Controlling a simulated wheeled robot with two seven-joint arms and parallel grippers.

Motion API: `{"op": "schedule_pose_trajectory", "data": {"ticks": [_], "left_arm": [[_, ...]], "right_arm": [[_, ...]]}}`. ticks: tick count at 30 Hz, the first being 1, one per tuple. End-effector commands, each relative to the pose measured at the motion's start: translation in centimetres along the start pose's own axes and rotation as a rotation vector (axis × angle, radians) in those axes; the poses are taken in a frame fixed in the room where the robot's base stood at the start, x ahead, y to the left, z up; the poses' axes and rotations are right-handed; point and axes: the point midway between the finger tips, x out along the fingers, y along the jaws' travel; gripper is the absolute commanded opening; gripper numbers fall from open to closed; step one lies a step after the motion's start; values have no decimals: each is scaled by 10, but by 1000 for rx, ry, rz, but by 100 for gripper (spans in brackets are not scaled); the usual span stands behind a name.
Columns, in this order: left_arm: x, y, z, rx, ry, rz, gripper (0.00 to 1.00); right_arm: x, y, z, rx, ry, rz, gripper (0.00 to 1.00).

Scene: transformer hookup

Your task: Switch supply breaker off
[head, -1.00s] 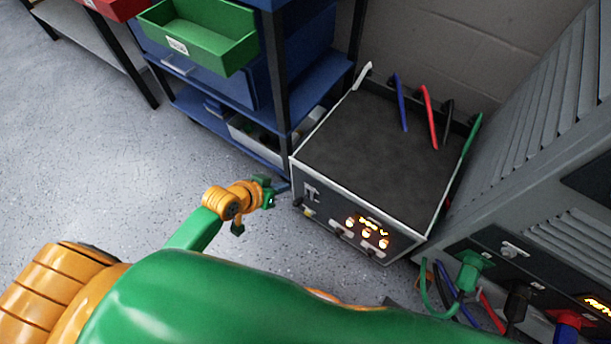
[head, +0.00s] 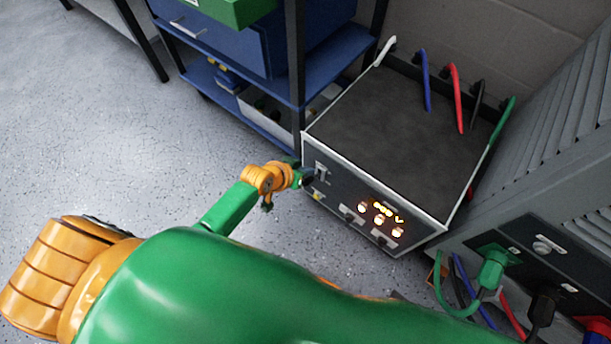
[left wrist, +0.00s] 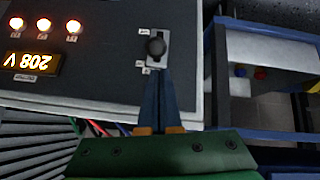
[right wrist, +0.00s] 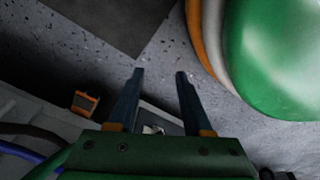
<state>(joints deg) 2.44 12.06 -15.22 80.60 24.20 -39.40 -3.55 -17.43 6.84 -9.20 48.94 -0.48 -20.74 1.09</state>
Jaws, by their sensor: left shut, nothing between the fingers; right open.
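The supply box (head: 400,150) has a dark front panel with a breaker switch (head: 321,171) at its left end. In the left wrist view the breaker is a round dark knob (left wrist: 156,46) on a pale plate with small labels too blurred to read. My left gripper (head: 311,175) is at the panel by the switch. In the left wrist view the shut, empty left fingers (left wrist: 157,74) point at the knob, their tips just beside it; contact is unclear. My right gripper (right wrist: 160,73) is open and empty above the floor, seen only in the right wrist view.
Three lamps (left wrist: 44,26) are lit and a display (left wrist: 32,65) reads 208 V, upside down. Blue shelving (head: 250,125) stands left of the box. A grey cabinet (head: 575,170) with plugged cables, including a green plug (head: 492,268), stands right. The floor at left is clear.

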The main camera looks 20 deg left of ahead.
Motion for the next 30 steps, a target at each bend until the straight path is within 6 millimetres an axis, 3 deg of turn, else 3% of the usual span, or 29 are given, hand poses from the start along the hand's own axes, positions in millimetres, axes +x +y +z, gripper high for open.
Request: {"op": "schedule_pose_trajectory", "data": {"ticks": [17,30], "left_arm": [[2,-1,10,1,10,1,0],[3,-2,18,5,89,16,0]], "right_arm": [[3,-3,-3,0,-1,-4,50],[8,-12,-18,3,6,-18,50]]}}
